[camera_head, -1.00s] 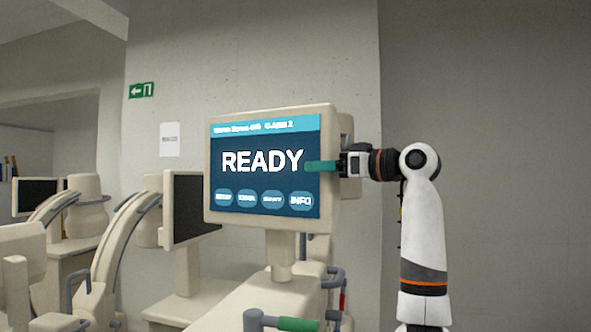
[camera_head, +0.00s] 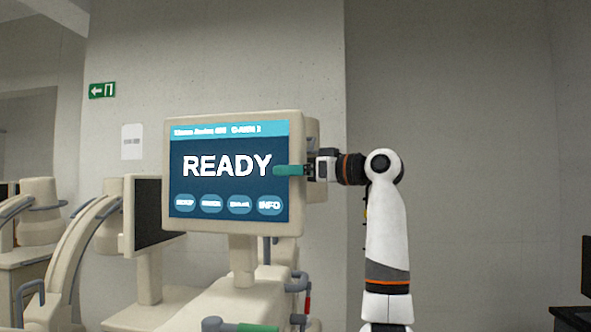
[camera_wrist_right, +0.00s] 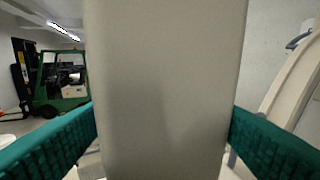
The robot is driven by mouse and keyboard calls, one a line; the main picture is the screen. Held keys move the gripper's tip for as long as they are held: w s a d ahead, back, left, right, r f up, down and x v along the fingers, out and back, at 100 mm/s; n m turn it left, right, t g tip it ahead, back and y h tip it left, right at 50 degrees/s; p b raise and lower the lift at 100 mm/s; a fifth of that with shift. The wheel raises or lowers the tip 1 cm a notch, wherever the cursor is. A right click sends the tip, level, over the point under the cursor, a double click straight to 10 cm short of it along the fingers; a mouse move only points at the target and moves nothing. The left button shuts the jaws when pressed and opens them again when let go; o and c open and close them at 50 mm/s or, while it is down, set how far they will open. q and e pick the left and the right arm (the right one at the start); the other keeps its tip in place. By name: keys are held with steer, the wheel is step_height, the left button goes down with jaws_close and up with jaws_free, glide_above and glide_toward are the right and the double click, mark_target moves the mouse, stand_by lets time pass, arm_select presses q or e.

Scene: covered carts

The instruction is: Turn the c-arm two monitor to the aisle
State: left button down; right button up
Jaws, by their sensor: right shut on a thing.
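The C-arm two monitor (camera_head: 228,152) is a beige box with a lit blue screen reading "READY", on a post above a beige cart (camera_head: 225,300). Its screen faces mostly toward me. My right gripper (camera_head: 290,170) is at the monitor's right edge, with one teal finger lying over the screen side. In the right wrist view the beige edge of the monitor (camera_wrist_right: 165,90) fills the space between the two teal fingers, so the gripper is shut on it. The finger behind the monitor is hidden in the head view. My left gripper is not in view.
A dark monitor (camera_head: 160,212) stands close behind on the left, beside beige C-arm machines (camera_head: 75,240). A green bar (camera_head: 255,328) shows at the cart's front. A dark screen (camera_head: 586,265) stands at the far right. The right wrist view shows a green forklift (camera_wrist_right: 62,85).

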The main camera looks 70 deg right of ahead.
steer(key=shift+s+d+r, duration=0.2)
steer(key=shift+d+r, duration=0.05)
steer(key=shift+d, duration=0.05)
steer(key=o, duration=1)
steer(key=shift+o, duration=0.6)
steer(key=shift+w+d+f, duration=0.1)
steer(key=shift+d+f, duration=0.15)
steer(key=shift+d, duration=0.05)
steer(key=shift+w+f, duration=0.1)
steer(key=shift+w, duration=0.05)
steer(key=shift+a, duration=0.1)
steer(key=s+a+b, duration=0.1)
steer(key=s+b, duration=0.1)
steer(key=s, duration=1)
steer(key=shift+a+b, duration=0.35)
steer(key=shift+a, duration=0.05)
